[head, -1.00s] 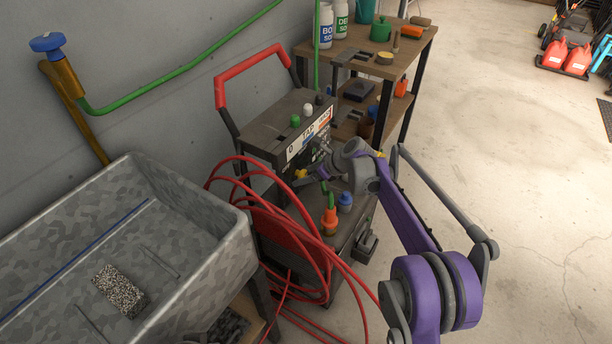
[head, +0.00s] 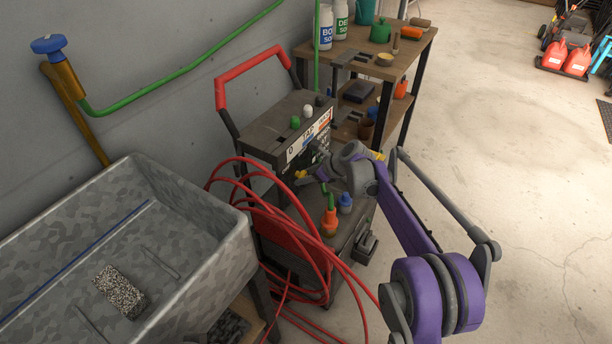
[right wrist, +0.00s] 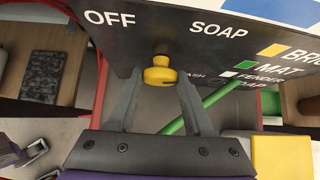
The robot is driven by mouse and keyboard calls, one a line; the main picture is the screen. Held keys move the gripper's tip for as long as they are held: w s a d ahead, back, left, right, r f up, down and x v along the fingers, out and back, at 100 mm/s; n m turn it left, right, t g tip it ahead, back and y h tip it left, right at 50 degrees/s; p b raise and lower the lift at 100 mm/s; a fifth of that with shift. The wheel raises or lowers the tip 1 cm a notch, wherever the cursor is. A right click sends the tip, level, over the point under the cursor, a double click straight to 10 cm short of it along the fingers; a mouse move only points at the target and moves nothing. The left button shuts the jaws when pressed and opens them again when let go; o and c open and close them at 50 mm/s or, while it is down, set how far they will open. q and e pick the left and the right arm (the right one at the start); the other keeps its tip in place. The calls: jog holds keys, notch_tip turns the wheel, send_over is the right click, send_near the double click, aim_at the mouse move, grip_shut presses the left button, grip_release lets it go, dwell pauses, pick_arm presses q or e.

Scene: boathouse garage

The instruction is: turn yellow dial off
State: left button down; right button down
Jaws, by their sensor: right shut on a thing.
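The yellow dial (right wrist: 160,74) sticks out from the dark panel (right wrist: 205,60) in the right wrist view, below and between the words OFF and SOAP. A dark mark shows on its lower right. The two fingers of my right gripper (right wrist: 160,84) are closed on either side of it. In the head view the yellow dial (head: 300,174) is at the front of the grey washer cart (head: 268,142), with my right gripper (head: 311,174) at it. The arm hides part of the cart's front. My left gripper is not in view.
Red hose (head: 300,220) loops hang in front of the cart, close to my right gripper. A grey sink (head: 215,255) stands at left. A wooden shelf (head: 405,52) with bottles stands behind the cart. The floor at right is open.

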jog(key=shift+s+a+f+n+t+h, duration=0.15)
jog(key=shift+n+t+h, duration=0.5)
jog(key=shift+t, duration=0.4)
jog(key=shift+s+r+n+t+h, duration=0.1)
jog(key=shift+n+t+h, duration=0.55)
jog(key=shift+t, duration=0.4)
jog(key=shift+c, duration=1.7)
grip_release()
jog(key=shift+p, duration=0.3)
jog(key=p+v, duration=0.2)
jog(key=v, duration=0.8)
jog(key=shift+s, duration=0.35)
